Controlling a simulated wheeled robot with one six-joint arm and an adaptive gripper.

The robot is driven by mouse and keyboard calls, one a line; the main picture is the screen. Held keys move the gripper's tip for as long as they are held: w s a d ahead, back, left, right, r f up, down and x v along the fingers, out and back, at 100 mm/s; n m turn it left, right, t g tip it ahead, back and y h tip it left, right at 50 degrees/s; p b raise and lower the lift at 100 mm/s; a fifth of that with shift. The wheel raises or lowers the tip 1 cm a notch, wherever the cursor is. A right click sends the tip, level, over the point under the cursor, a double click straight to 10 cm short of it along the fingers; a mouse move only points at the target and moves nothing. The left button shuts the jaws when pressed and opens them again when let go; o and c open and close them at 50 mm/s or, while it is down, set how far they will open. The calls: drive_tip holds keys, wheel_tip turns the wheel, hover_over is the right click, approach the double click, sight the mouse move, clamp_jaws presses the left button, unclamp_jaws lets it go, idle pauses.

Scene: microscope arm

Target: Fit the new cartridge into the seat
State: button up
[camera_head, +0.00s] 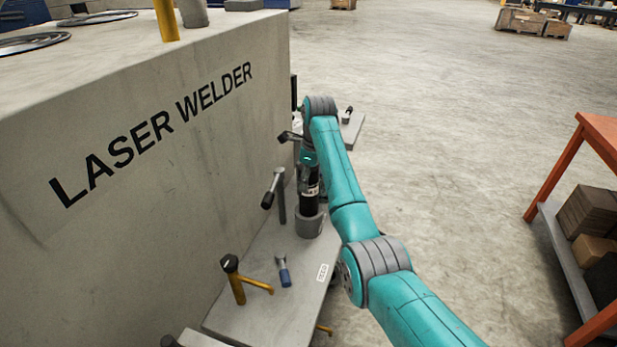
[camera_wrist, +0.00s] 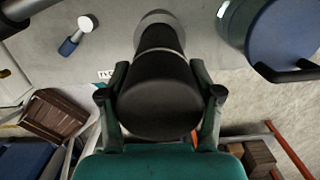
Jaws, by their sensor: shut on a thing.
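A black cylindrical cartridge (camera_head: 310,200) with a pale marking stands upright at the grey round seat (camera_head: 308,226) on the grey bench. Its lower end meets the seat's rim; I cannot tell how deep it sits. My gripper (camera_head: 309,177) is shut on the cartridge's upper part. In the wrist view, the two fingers of my gripper (camera_wrist: 160,94) press on both sides of the black cartridge (camera_wrist: 160,75). Its far end points to the grey seat (camera_wrist: 157,17) at the top. The inside of the seat is hidden.
A black-handled lever (camera_head: 281,203) stands just left of the seat. A small blue-and-grey piece (camera_head: 284,271) and a yellow post with a bar (camera_head: 238,286) are nearer. The laser welder block (camera_head: 160,150) rises on the left. Open floor (camera_head: 440,120) lies right.

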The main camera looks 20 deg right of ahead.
sight(309, 195)
drive_tip(key=shift+f, duration=3.25)
drive_tip(key=o, duration=1.6)
drive_tip(key=r, duration=0.8)
drive_tip(key=s+d+r, duration=0.1)
drive_tip(key=r, duration=0.3)
drive_tip(key=shift+s+f, duration=0.1)
